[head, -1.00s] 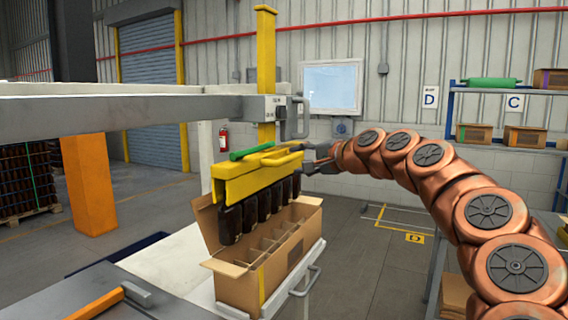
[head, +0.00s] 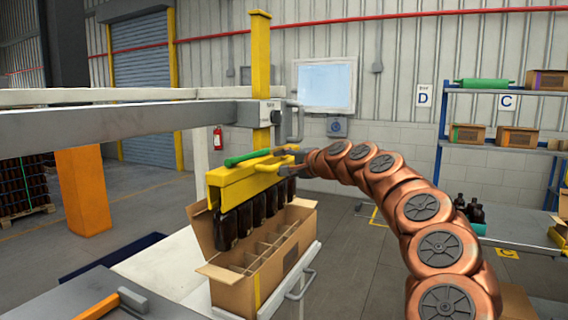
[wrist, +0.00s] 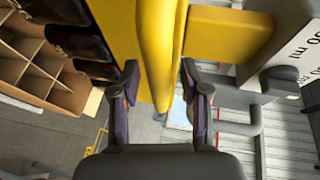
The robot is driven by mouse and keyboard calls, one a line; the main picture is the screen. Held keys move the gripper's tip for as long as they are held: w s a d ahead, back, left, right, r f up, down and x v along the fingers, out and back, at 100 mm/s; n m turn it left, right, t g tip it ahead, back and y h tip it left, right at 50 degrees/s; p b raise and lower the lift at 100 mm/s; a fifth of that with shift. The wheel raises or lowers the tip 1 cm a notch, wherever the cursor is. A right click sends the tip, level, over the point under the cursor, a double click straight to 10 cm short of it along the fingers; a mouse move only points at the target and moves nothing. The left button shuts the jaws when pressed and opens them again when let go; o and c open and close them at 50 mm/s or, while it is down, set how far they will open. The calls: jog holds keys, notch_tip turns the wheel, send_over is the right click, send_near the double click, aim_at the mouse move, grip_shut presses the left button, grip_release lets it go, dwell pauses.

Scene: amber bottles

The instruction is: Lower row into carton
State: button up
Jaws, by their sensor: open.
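A yellow lifting beam (head: 243,183) holds a row of dark amber bottles (head: 246,215) upright, hanging from its underside. The row hangs over an open brown carton (head: 235,292) with a grid of dividers. The near bottles overlap the carton's rim in the head view, so I cannot tell whether their bases are inside. My gripper (head: 291,158) is at the beam's yellow handle (head: 275,164), at its right side. In the wrist view my gripper (wrist: 160,80) is open, its fingers on either side of a yellow bar (wrist: 160,45). Bottles and carton cells show at left there.
The carton stands on a white stand with a handle (head: 302,286). A yellow mast (head: 261,65) rises behind the beam, with a grey rail (head: 150,122) at left. A green bar (head: 247,156) lies on top of the beam. Shelves (head: 490,90) stand at right.

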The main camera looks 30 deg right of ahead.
jog(key=shift+c, duration=0.2)
grip_shut()
dwell(0.5)
